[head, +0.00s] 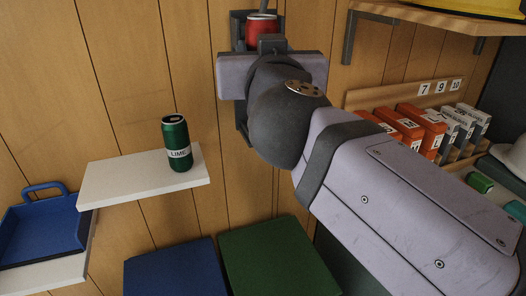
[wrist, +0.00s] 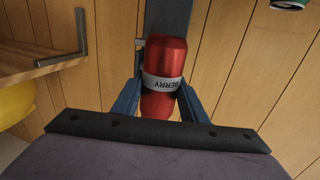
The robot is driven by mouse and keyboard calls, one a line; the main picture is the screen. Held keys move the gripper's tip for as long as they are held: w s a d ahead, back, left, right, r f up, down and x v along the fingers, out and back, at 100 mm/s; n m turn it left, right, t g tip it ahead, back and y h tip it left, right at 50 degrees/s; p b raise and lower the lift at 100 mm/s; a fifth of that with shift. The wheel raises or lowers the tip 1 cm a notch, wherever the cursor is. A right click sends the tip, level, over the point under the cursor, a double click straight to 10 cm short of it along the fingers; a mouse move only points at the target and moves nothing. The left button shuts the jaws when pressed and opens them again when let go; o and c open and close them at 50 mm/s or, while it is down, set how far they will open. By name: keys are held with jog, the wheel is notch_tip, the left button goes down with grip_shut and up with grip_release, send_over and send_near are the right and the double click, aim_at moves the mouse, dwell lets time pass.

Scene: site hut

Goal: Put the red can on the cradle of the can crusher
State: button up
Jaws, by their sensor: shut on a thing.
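The red can (head: 262,27) is at the top middle of the head view, in front of the dark grey can crusher (head: 238,28) on the wooden wall. In the wrist view the can (wrist: 166,58) shows a white band reading BERRY. My gripper (wrist: 160,95) is shut on it, with a blue finger on each side. In the head view my wrist hides the fingers and the crusher's middle. The crusher's grey back plate (wrist: 168,17) shows behind the can in the wrist view. I cannot tell whether the can touches the cradle, which is hidden.
A green LIME can (head: 176,145) stands on a white shelf (head: 120,192) at left. Blue (head: 175,272) and green (head: 278,262) boxes are below. A bracketed wooden shelf (head: 430,18) is upper right, above numbered boxes (head: 420,128).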

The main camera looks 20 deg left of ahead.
jog(key=d+f+m+t+h+b, duration=0.2)
jog(key=d+f+h+b, duration=0.15)
jog(key=d, duration=0.55)
jog(key=w+a+f+m+h+p, duration=0.1)
jog(key=w+f+h+p, duration=0.15)
jog(key=w+p, duration=1.65)
jog(key=s+a+f+n+g+y+p, duration=0.1)
jog(key=s+a+y+p, duration=0.1)
jog(key=s+a, duration=0.1)
jog(key=s+a+f+n+g+y+p, duration=0.1)
jog(key=s+a+f+y+p, duration=0.1)
jog(key=s+a+y+p, duration=0.1)
jog(key=s+a+f+n+g+y+p, duration=0.1)
jog(key=s+a+f+n+y+p, duration=0.1)
jog(key=a, duration=0.3)
jog(key=shift+s+y+p, duration=0.3)
jog(key=shift+s+p, duration=0.45)
jog(key=shift+s+a+f+n+p, duration=0.15)
jog(key=shift+a+f+p, duration=0.15)
jog(key=shift+f+p, duration=0.25)
jog(key=shift+s+a+f+n+p, duration=0.15)
jog(key=shift+a+f+p, duration=0.15)
jog(key=shift+f, duration=0.3)
jog(key=shift+w+d+f, duration=0.1)
jog(key=shift+f, duration=0.1)
